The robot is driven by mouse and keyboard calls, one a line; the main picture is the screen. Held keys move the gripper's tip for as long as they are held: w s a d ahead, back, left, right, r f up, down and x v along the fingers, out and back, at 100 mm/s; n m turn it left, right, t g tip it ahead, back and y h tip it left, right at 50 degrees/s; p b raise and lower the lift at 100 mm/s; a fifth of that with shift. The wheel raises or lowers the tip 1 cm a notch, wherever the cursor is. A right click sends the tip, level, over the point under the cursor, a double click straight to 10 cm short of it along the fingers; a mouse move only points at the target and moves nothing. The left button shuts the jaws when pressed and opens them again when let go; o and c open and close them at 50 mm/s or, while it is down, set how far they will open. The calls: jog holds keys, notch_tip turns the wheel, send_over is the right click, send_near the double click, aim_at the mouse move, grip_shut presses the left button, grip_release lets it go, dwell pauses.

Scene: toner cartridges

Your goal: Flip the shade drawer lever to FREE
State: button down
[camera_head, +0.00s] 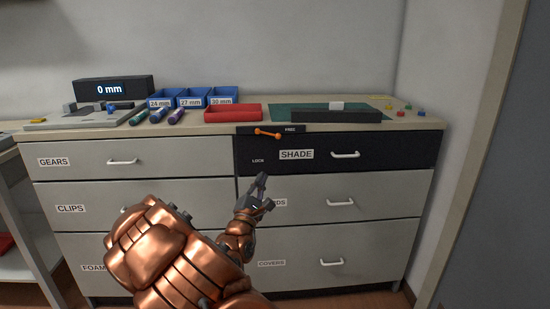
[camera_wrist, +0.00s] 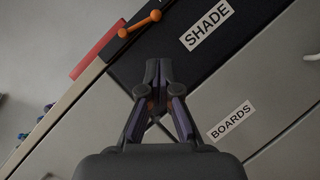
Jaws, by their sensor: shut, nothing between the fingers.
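The black SHADE drawer (camera_head: 380,153) is at the top right of the cabinet and looks closed. Its orange lever (camera_head: 268,133) is at the drawer's upper left. It lies nearly level, its right end slightly lower, below and left of the FREE mark (camera_head: 290,129). The LOCK mark (camera_head: 258,160) is lower down. My gripper (camera_head: 262,180) is shut and empty, in front of the cabinet below the lever. In the wrist view the lever (camera_wrist: 139,24) shows beyond the fingertips (camera_wrist: 158,64), apart from them. Which lever end is the pivot, I cannot tell.
The SHADE drawer's white handle (camera_head: 345,154) is right of the lever. A red tray (camera_head: 233,113) and a green mat (camera_head: 290,108) with a dark bar are on the counter above. Blue bins (camera_head: 193,96) stand behind. The wall is at the right.

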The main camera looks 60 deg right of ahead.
aim_at(268, 134)
jog(key=shift+n+h, duration=0.4)
jog(key=shift+n, duration=0.1)
jog(key=shift+s+r+b+x, duration=0.15)
jog(key=shift+b+x, duration=0.55)
jog(key=shift+x, duration=2.75)
jog(key=shift+s+r+b+x, duration=0.1)
jog(key=shift+b+x, duration=0.55)
jog(key=shift+x, duration=2.85)
